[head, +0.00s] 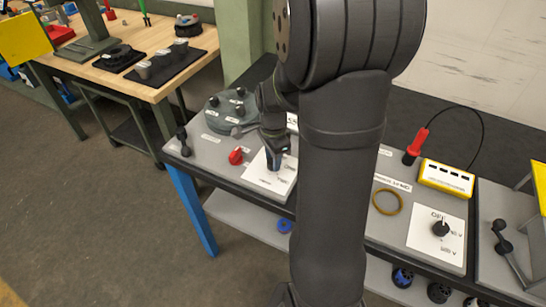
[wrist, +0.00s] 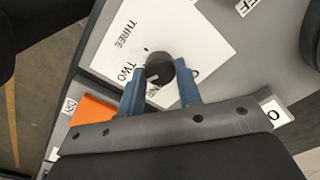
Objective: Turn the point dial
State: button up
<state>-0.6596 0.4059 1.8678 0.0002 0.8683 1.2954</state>
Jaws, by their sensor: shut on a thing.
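The dial is a dark round knob (wrist: 159,64) on a white plate (wrist: 128,38) with the words THREE and TWO, and a third label partly hidden by my gripper. In the wrist view, the blue fingers of my gripper (wrist: 160,84) are shut on the knob, one on each side. A small light mark shows on the knob's near side, close to the TWO side. In the head view, my gripper (head: 274,151) reaches down onto the white plate (head: 262,183) on the grey bench, and my arm covers part of that area.
A red knob (head: 236,156) sits left of the plate, and a grey round fixture (head: 229,112) stands behind it. Right of my arm are a yellow ring (head: 387,202), another black dial (head: 440,229) on a white plate, and a yellow box (head: 447,178).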

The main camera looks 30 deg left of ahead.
jog(key=shift+m, duration=0.7)
jog(key=o, duration=1)
jog(key=shift+c, duration=0.2)
notch_tip(320, 180, up, 18)
jog(key=shift+f, duration=0.25)
jog(key=shift+f, duration=0.15)
notch_tip(320, 180, down, 17)
jog(key=shift+f, duration=0.1)
